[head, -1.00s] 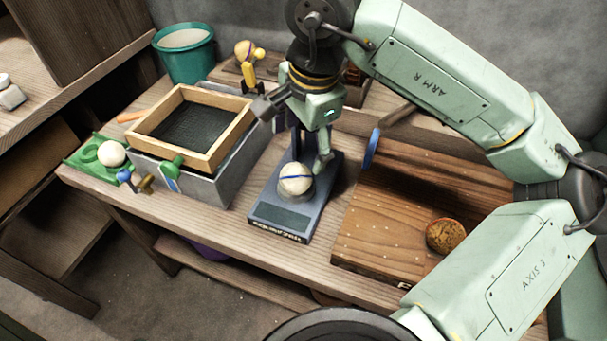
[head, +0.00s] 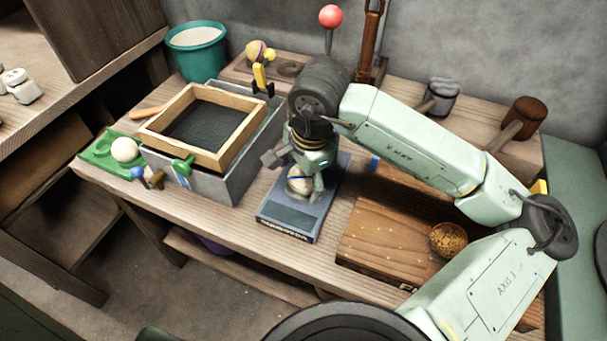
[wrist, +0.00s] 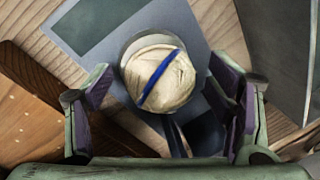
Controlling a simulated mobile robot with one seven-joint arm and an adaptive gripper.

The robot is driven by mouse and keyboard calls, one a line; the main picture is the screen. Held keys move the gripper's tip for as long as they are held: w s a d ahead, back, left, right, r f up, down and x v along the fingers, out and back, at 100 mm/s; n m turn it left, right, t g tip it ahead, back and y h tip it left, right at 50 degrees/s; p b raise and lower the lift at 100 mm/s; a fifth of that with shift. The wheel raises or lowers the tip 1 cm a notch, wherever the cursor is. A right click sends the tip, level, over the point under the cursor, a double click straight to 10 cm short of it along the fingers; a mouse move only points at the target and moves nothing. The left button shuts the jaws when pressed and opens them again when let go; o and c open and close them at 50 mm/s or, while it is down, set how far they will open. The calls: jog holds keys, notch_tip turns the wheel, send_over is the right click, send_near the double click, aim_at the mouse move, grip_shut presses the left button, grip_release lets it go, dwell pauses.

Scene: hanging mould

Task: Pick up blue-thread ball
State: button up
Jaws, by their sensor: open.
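The blue-thread ball (wrist: 158,78) is cream-coloured with one blue band across it. It rests in a round holder on a blue-grey stand (head: 290,219). In the head view the ball (head: 298,186) is partly hidden by my gripper (head: 296,172), which is just above and around it. In the wrist view my gripper (wrist: 166,100) is open, with one purple-padded finger on each side of the ball. Gaps show between the ball and both fingers, so it is not gripped.
A wood-framed mesh tray (head: 150,131) on a grey box stands left of the stand. A wooden board (head: 375,225) with a round brown piece (head: 448,240) lies right. A teal bucket (head: 197,60) stands behind.

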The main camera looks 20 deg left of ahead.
jog(key=c, duration=1.3)
jog(key=shift+r, duration=0.1)
